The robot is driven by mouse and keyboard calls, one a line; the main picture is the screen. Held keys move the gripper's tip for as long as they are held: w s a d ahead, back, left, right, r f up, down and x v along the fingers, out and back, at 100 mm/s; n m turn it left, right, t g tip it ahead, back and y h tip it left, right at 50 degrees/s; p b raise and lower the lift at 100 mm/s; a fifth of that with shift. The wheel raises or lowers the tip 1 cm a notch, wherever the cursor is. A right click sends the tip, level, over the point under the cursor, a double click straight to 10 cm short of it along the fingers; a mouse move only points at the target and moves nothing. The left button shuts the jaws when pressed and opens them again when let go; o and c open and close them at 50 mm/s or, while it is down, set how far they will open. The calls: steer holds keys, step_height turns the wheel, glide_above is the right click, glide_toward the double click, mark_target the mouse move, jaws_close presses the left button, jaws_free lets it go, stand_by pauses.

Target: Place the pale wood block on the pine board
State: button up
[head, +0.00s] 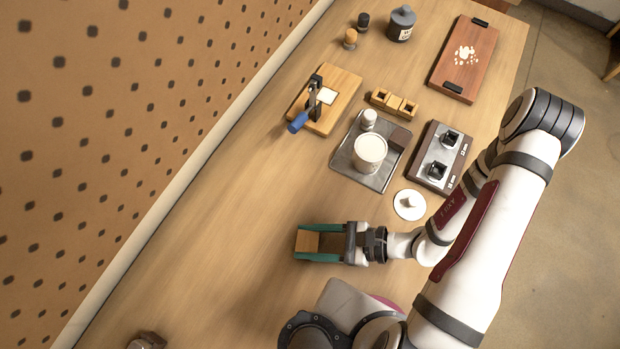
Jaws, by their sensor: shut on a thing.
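My gripper (306,242) has teal fingers pointing left, low in the middle of the head view. It is shut on the pale wood block (308,241), which shows as a brownish block between the fingers. I cannot tell whether the block touches the table. The pine board (343,82) lies farther up the table, above and apart from my gripper. On it stand a dark clamp-like fixture with a blue handle (298,122) and a white square piece (328,96).
A metal tray (345,160) holds a white tub and a small jar. A reddish board (482,45) lies far right.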

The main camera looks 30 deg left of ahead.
steer(key=o, duration=1.3)
steer(key=shift+f, duration=0.1)
steer(key=v, duration=1.2)
steer(key=shift+r, duration=0.5)
steer(key=d+r+n+t+h, duration=0.1)
steer(key=r+n+h, duration=0.1)
steer(key=r, duration=0.3)
steer(key=s+d+r+n+t+h, duration=0.1)
steer(key=d+r+n+t+h, duration=0.1)
steer(key=r+h, duration=0.3)
steer(key=s+d+r+n+t+h, duration=0.1)
steer(key=r+n+h, duration=0.2)
steer(key=r, duration=0.3)
steer(key=shift+s+d+r+n+t+h, duration=0.2)
steer(key=shift+d+r+n+t+h, duration=0.1)
steer(key=shift+r+n, duration=0.1)
steer(key=shift+o, duration=0.6)
steer(key=shift+s+d+r+t, duration=0.15)
steer(key=shift+t, duration=0.15)
